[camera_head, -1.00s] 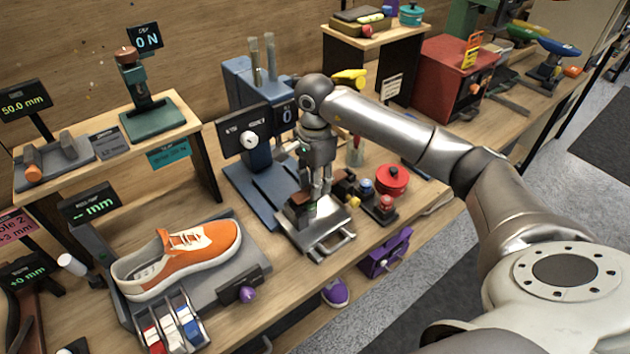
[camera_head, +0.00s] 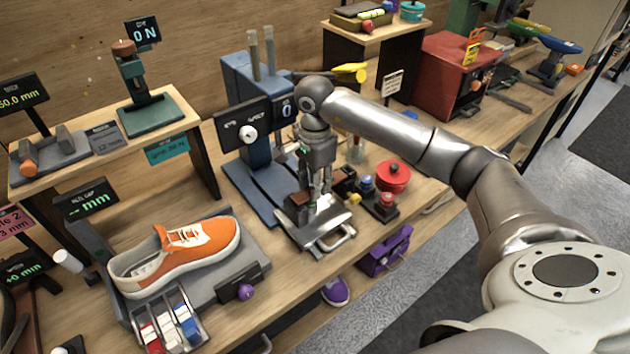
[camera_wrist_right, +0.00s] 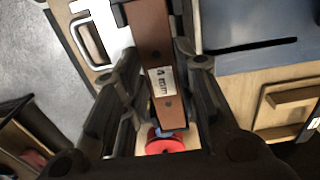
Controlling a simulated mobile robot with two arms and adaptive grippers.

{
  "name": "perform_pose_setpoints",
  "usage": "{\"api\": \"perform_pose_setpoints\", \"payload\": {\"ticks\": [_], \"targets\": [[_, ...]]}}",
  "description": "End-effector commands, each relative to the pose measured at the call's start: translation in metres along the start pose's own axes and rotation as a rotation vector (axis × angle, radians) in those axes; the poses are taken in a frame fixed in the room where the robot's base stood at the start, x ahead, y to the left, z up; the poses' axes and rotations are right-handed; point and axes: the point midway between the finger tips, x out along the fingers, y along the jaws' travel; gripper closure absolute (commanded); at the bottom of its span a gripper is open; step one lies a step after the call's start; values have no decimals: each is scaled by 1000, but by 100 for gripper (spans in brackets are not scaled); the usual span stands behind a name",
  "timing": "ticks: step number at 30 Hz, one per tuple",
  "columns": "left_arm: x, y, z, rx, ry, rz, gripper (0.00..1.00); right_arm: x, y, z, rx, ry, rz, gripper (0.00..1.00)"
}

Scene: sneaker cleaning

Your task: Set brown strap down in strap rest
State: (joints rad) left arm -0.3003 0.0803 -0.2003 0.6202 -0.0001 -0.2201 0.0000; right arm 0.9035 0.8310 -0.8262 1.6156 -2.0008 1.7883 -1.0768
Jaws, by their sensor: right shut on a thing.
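My right gripper (camera_head: 319,192) is low over the metal tray (camera_head: 325,232) at the middle of the bench. It is shut on a brown bar, taken as the brown strap. In the right wrist view the brown strap (camera_wrist_right: 155,55) lies between the fingers of my right gripper (camera_wrist_right: 163,78) and carries a white "4 mm" label. In the head view a brown end of it (camera_head: 298,199) shows left of the fingers. I cannot tell which part is the strap rest, nor whether the strap touches anything below. My left gripper is out of view.
A blue press (camera_head: 250,110) stands just behind my gripper. An orange sneaker (camera_head: 185,250) sits on a grey stand at left. The bench's front edge is near.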

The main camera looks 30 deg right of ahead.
Motion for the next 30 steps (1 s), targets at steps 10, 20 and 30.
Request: {"api": "perform_pose_setpoints", "payload": {"ticks": [10,20,30], "targets": [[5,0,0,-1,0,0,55,6,0,0,0,0,0,59],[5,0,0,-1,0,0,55,6,0,0,0,0,0,47],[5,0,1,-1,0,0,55,-29,-1,-1,1,1,-5,47]]}}
